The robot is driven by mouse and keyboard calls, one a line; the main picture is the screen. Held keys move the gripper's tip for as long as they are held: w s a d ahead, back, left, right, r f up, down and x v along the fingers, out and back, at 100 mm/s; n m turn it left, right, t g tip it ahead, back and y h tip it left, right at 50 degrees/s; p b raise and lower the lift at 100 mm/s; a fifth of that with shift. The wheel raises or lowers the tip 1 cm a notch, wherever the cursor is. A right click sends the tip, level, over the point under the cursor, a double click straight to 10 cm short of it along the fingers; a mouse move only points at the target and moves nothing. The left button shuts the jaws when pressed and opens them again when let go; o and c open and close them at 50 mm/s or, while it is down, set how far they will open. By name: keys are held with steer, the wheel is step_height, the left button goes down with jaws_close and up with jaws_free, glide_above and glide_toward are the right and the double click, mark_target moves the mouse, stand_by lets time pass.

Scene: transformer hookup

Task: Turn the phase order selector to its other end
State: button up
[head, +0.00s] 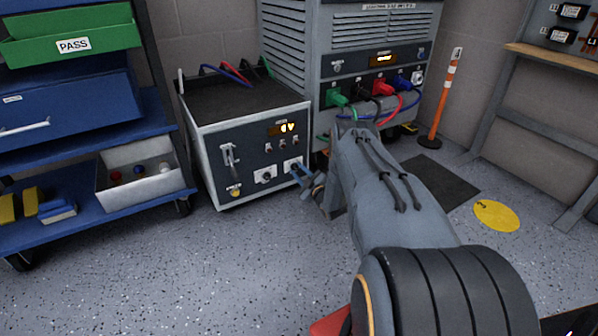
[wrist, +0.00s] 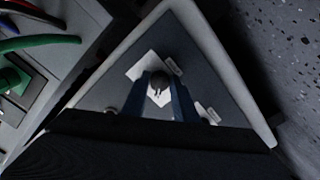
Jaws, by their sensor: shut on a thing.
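The grey test box (head: 248,135) stands on the floor with a dark front panel. On its lower right is a small selector knob on a white plate (head: 291,163). My gripper (head: 302,175) reaches it from the right. In the wrist view, the dark round knob (wrist: 158,80) sits between the two blue fingers of my gripper (wrist: 160,84), which are shut on it. The white plate (wrist: 139,69) shows around it, turned in the picture. My fingers partly cover the knob and plate, so its pointer direction and label are unreadable.
A similar knob plate (head: 265,175) and a lever switch (head: 229,158) are left on the panel. Behind is a tall cabinet (head: 375,60) with coloured cables. A blue cart (head: 75,140) stands left, an orange-and-white post (head: 443,95) right. The front floor is clear.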

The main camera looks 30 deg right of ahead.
steer(key=shift+f, duration=0.1)
stand_by(0.3)
steer(key=o, duration=1)
steer(key=s+p, duration=0.3)
steer(key=s, duration=0.5)
steer(key=shift+d+p, duration=0.15)
steer(key=shift+p, duration=0.15)
